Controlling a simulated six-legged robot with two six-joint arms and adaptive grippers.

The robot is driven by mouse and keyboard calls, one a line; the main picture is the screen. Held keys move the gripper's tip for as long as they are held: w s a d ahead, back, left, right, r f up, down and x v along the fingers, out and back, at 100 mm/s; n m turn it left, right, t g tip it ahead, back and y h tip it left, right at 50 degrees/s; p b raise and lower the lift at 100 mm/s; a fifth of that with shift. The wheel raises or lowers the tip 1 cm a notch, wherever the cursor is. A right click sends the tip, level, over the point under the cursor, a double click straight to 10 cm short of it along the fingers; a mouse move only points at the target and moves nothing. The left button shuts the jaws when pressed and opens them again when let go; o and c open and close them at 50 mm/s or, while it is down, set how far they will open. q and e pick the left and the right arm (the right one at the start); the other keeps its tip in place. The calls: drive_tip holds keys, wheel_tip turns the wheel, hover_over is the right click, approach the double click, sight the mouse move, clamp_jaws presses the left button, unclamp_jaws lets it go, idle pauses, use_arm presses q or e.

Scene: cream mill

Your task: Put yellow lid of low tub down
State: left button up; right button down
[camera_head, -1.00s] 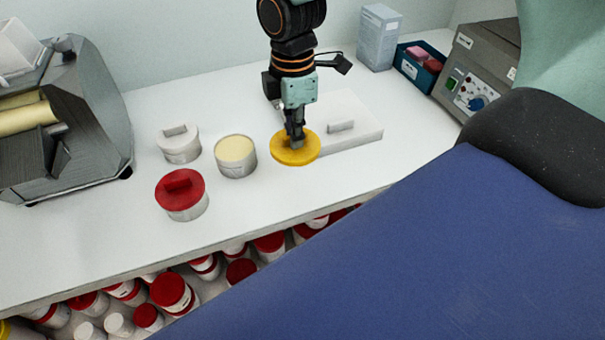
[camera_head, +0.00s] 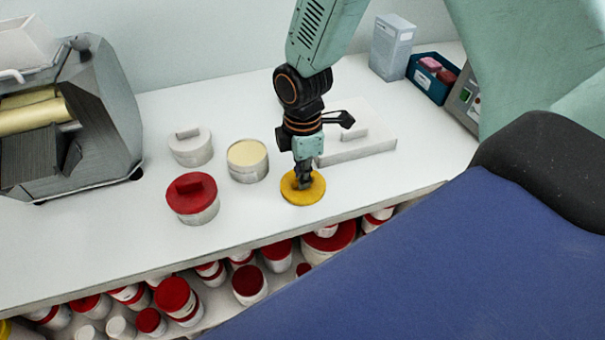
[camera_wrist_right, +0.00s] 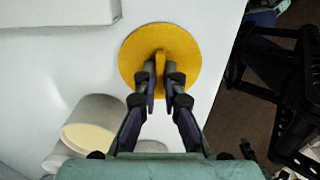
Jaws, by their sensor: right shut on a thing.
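The yellow lid (camera_head: 314,191) is a round disc with an upright grip, at the front part of the white bench. My right gripper (camera_head: 303,181) is shut on the lid's grip from above. The right wrist view shows the lid (camera_wrist_right: 134,62) with both fingers (camera_wrist_right: 160,75) on either side of its grip. I cannot tell whether the lid touches the bench or hangs just above it. An open low tub with cream content (camera_head: 248,161) stands to the left of the lid, apart from it. My left gripper is not in view.
A red-lidded tub (camera_head: 192,199) and a white-lidded tub (camera_head: 190,146) stand further left. A white slab with a handle (camera_head: 376,146) lies behind the lid. The bench's front edge (camera_head: 330,222) is close; tubs fill the shelf below. A mill (camera_head: 95,120) stands at left.

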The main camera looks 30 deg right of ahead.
drive_tip(key=shift+s+d+f, duration=0.15)
drive_tip(key=shift+s+d, duration=0.05)
drive_tip(key=c, duration=1.6)
unclamp_jaws()
drive_tip(key=shift+s, duration=0.1)
drive_tip(key=shift+c, duration=0.2)
drive_tip(key=shift+o, duration=0.9)
drive_tip(key=shift+w+a, duration=0.15)
drive_tip(key=shift+w, duration=0.05)
drive_tip(key=shift+s, duration=0.15)
wheel_tip(320, 180, up, 12)
drive_tip(key=p, duration=0.1)
drive_tip(key=shift+r, duration=0.2)
